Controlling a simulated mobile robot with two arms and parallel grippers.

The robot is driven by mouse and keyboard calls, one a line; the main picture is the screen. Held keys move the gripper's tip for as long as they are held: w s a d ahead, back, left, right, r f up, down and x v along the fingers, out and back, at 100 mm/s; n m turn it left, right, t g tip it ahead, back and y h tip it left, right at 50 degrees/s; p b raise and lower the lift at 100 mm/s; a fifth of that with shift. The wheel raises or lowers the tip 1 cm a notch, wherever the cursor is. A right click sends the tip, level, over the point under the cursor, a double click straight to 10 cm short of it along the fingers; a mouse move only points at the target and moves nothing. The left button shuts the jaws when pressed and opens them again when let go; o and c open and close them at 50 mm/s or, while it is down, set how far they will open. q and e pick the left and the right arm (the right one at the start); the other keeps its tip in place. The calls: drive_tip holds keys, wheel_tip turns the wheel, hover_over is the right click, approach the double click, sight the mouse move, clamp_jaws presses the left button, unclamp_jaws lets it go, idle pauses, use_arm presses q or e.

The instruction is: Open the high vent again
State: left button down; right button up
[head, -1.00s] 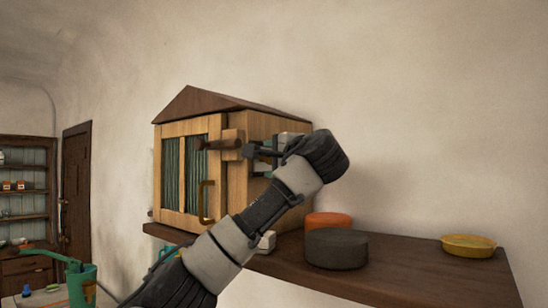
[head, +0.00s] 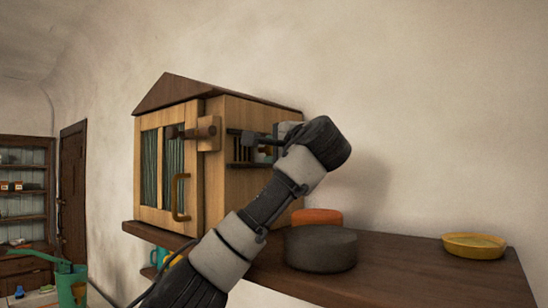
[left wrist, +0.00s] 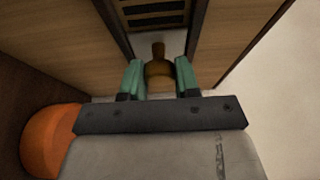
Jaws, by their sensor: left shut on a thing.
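The high vent (head: 240,150) is a dark slotted opening in the right side of a wooden, gable-roofed cabinet (head: 240,195). Its dark slots (left wrist: 155,12) also show at the top of the left wrist view. A brownish knob (left wrist: 158,72) stands between the green fingers of my left gripper (left wrist: 158,78), which is shut on it. In the head view my left gripper (head: 268,145) is at the cabinet's side, just right of the visible slots, and the wrist partly hides it. My right gripper is not in view.
The cabinet stands on a dark wall shelf (head: 440,285). A grey round container (head: 320,250) and an orange one (head: 316,216) sit close under my left arm. A yellow dish (head: 474,246) lies farther right. The cabinet front has a brass handle (head: 176,198) and a wooden latch (head: 208,132).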

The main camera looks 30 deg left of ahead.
use_arm(q)
drive_tip(key=shift+s, duration=0.2)
drive_tip(key=c, duration=1.2)
unclamp_jaws()
drive_tip(key=shift+w, duration=0.1)
drive_tip(key=shift+c, duration=0.2)
drive_tip(key=shift+o, duration=1.2)
drive_tip(key=shift+w, duration=0.1)
drive_tip(key=shift+o, duration=0.9)
drive_tip(key=shift+d, duration=0.1)
drive_tip(key=b+v, duration=0.5)
drive_tip(key=v, duration=0.5)
drive_tip(key=shift+s+d, duration=0.3)
drive_tip(key=shift+s, duration=0.05)
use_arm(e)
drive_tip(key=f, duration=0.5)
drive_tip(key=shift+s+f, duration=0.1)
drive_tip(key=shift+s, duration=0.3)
use_arm(q)
drive_tip(key=shift+f, duration=0.1)
